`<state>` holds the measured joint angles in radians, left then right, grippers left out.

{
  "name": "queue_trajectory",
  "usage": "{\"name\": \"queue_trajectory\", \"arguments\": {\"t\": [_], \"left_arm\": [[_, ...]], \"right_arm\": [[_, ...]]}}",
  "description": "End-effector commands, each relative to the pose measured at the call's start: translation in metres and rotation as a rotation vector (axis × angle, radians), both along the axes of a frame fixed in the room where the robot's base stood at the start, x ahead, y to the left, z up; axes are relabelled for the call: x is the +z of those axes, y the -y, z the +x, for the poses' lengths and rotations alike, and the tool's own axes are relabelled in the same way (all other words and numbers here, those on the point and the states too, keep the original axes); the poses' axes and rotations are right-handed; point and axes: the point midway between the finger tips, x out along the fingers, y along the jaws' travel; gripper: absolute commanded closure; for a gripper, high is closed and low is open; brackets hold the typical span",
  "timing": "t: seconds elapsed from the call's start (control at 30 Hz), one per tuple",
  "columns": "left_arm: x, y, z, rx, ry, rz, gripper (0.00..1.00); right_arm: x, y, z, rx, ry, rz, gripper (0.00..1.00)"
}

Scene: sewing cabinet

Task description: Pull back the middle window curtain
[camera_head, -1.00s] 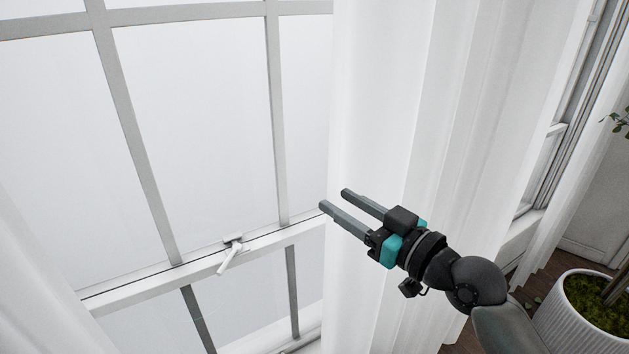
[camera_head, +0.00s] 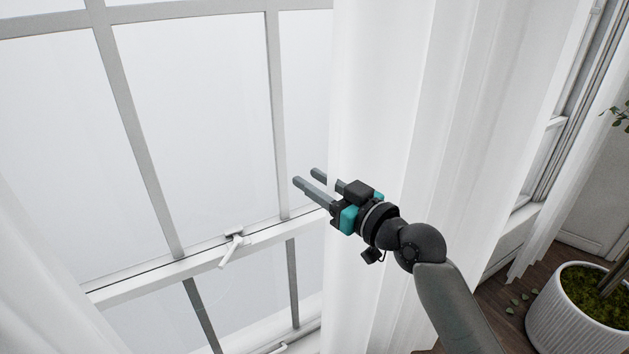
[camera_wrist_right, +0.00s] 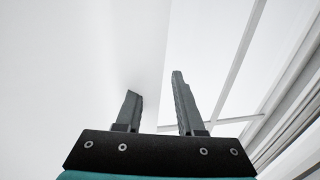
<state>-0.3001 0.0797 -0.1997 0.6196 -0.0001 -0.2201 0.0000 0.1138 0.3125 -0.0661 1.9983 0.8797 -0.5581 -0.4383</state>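A white curtain (camera_head: 390,90) hangs in folds in the middle of the head view, its left edge beside the window. My right gripper (camera_head: 308,180) is at that edge, with its fingers apart and pointing left towards the glass. The far finger is partly covered by the curtain's edge, and the near finger is in front of it. In the right wrist view, the curtain (camera_wrist_right: 70,60) fills the left side, and the left finger's tip seems to go into the cloth. The right finger is clear, over the window side. My left gripper is out of view.
The window (camera_head: 200,120) has grey bars and a white latch (camera_head: 232,248) on its middle rail, left of the gripper. Another curtain (camera_head: 40,290) hangs at the lower left. A ribbed white plant pot (camera_head: 575,320) stands on the floor at the right.

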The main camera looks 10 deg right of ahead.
Motion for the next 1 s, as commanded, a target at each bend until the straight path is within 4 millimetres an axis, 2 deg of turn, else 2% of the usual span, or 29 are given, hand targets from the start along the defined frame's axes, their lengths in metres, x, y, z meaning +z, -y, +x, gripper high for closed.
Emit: {"name": "queue_trajectory", "arguments": {"t": [0.03, 0.3, 1.0], "left_arm": [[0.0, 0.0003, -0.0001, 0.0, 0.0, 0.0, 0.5], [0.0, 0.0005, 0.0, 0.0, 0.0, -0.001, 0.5], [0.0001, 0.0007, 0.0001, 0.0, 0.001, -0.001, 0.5]], "right_arm": [[0.0, 0.0001, -0.0002, 0.0, 0.0, 0.0, 0.7], [0.0, 0.0002, -0.0002, 0.0, 0.0, 0.0, 1.0], [0.0, 0.0004, -0.0003, 0.0, 0.0, 0.0, 1.0]]}}
